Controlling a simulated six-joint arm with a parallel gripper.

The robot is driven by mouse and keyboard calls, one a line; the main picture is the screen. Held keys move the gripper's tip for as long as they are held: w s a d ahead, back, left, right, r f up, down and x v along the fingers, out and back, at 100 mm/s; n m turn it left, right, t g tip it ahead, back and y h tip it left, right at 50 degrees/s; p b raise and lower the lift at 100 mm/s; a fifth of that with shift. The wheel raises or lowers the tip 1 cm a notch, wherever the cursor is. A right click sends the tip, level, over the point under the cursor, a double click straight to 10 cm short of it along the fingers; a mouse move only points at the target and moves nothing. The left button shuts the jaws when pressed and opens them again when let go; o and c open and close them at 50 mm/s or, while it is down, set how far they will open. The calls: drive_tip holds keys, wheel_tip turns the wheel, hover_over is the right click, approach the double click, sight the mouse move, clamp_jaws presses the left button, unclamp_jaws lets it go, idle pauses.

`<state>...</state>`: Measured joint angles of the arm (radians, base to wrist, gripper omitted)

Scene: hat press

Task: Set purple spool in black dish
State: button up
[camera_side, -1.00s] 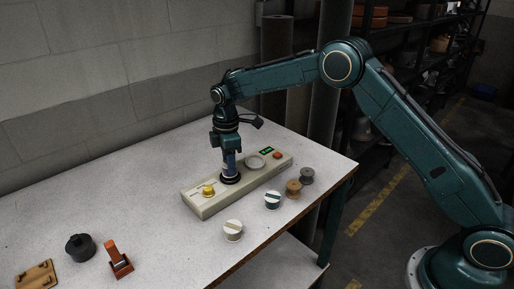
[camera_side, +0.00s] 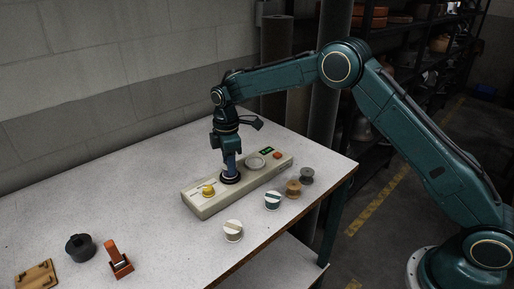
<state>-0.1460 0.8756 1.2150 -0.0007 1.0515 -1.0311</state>
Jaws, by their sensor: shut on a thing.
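My gripper (camera_side: 229,162) points straight down over the pale box-shaped unit (camera_side: 204,208). It is shut on a small spool, which its fingers mostly hide; I take it for the purple spool, since no other purple spool shows, but its colour is hard to make out.
Several other spools, including a brown one (camera_side: 293,188), stand in front. A dark pot (camera_side: 80,247) stands at left.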

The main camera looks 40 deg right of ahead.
drive_tip(key=shift+f, duration=0.4)
idle(0.6)
drive_tip(key=o, duration=1.1)
drive_tip(key=shift+c, duration=0.2)
wheel_tip(320, 180, up, 14)
